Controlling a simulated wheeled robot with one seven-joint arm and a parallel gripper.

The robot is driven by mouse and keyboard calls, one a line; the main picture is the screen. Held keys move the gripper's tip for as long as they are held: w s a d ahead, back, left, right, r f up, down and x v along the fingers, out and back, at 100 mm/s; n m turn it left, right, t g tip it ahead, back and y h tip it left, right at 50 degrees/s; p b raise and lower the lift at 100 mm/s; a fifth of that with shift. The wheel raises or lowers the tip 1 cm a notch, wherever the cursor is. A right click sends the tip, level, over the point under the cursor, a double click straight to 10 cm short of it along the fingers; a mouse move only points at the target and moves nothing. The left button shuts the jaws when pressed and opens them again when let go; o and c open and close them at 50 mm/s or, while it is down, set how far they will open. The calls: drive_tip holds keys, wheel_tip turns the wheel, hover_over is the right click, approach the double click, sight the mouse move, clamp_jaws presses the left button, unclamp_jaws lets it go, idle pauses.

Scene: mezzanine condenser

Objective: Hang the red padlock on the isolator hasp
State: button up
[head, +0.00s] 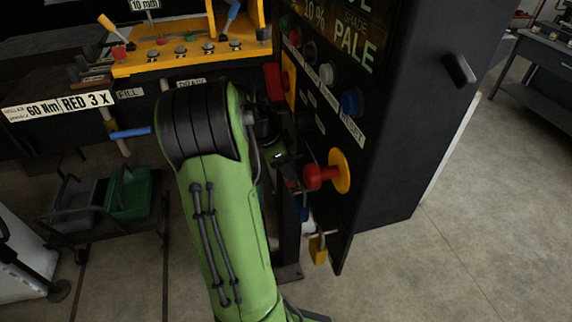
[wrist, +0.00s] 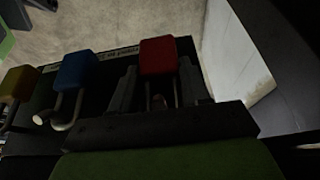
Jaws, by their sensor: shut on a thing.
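In the wrist view the red padlock (wrist: 158,57) lies between the two dark fingers of my gripper (wrist: 158,92), which is shut on it. Its shackle runs down between the fingers, and a small round peg end (wrist: 158,101) shows within the shackle. Whether the padlock is clear of that peg I cannot tell. In the head view my gripper (head: 283,160) is beside the black panel, mostly hidden by my green arm. A red knob on a yellow round plate (head: 340,172) is just right of it. I cannot make out the hasp clearly.
A blue padlock (wrist: 78,72) and a yellow padlock (wrist: 18,84) hang left of the red one in the wrist view. The yellow padlock also shows low on the panel (head: 318,250). A dark cart with a green bin (head: 130,192) stands left.

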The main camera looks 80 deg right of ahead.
drive_tip(key=shift+f, duration=0.15)
drive_tip(key=o, duration=1.1)
drive_tip(key=shift+o, duration=0.2)
drive_tip(key=p+v, duration=0.4)
drive_tip(key=v, duration=1.1)
drive_tip(key=shift+a+r, duration=0.3)
drive_tip(key=shift+a, duration=0.05)
drive_tip(key=shift+w, duration=0.15)
